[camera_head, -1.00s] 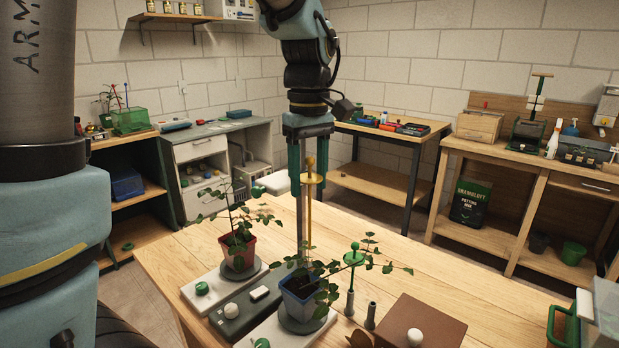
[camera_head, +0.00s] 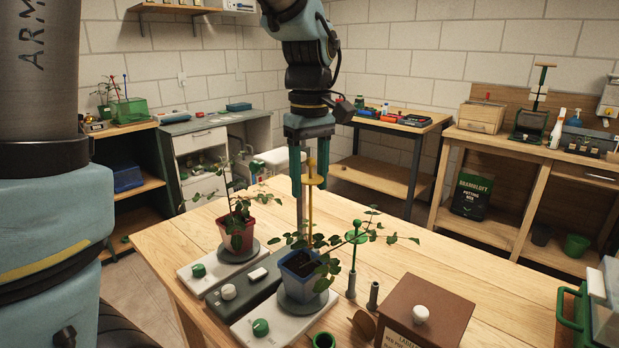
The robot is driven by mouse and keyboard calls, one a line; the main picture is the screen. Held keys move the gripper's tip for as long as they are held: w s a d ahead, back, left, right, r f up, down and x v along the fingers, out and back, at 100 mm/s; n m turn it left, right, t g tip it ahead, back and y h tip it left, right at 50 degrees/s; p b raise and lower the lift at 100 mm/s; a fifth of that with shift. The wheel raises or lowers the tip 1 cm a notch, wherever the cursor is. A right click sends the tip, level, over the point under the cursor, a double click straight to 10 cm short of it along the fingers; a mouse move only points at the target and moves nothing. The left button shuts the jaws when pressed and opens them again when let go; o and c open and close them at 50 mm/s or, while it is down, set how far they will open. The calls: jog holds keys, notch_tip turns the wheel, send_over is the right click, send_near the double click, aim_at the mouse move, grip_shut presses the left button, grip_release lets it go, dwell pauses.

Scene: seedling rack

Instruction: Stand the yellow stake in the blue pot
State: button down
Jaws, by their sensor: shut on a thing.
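My gripper (camera_head: 309,185) points down above the bench, shut on the yellow stake (camera_head: 310,205). The stake hangs upright between the fingers, with a disc and a knob near its top. The blue pot (camera_head: 299,284) stands below it, holding dark soil and a leafy plant. The stake's lower end appears just above and behind the pot's far rim, among leaves. I cannot tell its exact tip or depth.
A red pot (camera_head: 237,237) with a plant stands to the left. A green stake (camera_head: 355,250) stands upright to the right, beside a grey tube (camera_head: 373,294). A brown box (camera_head: 428,312) is at front right. Bare bench top lies behind the green stake.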

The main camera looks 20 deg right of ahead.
aim_at(310, 207)
jog(key=shift+f+b, duration=1.9)
jog(key=shift+f, duration=1.15)
jog(key=shift+c, duration=0.7)
grip_release()
notch_tip(310, 207, up, 11)
jog(key=shift+f+b, duration=0.1)
jog(key=shift+b, duration=0.3)
